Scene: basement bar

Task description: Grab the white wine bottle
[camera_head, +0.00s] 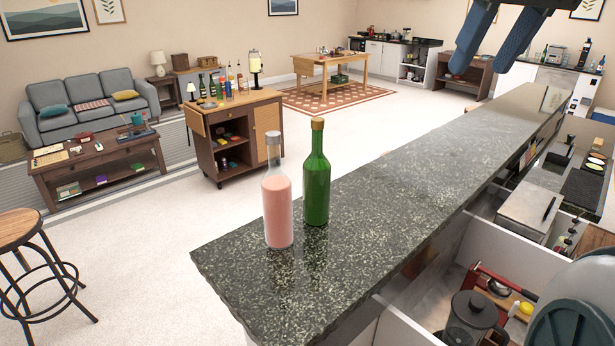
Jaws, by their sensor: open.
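A green glass bottle (317,188) with a tan top stands upright near the front end of the dark speckled bar counter (390,185). A clear bottle (278,212) with pink contents stands just left of it and nearer to me. Neither shows a readable label; the green one looks most like a wine bottle. My gripper (483,76) hangs at the top edge, right of both bottles and clear of them. Its two blue fingers are spread apart with nothing between them.
The counter is bare beyond the bottles. Lower at right, an open compartment holds a black-lidded jug (470,318) and other items. A stool (30,250) stands at left. A wooden cart (237,135) with several bottles stands behind, on open floor.

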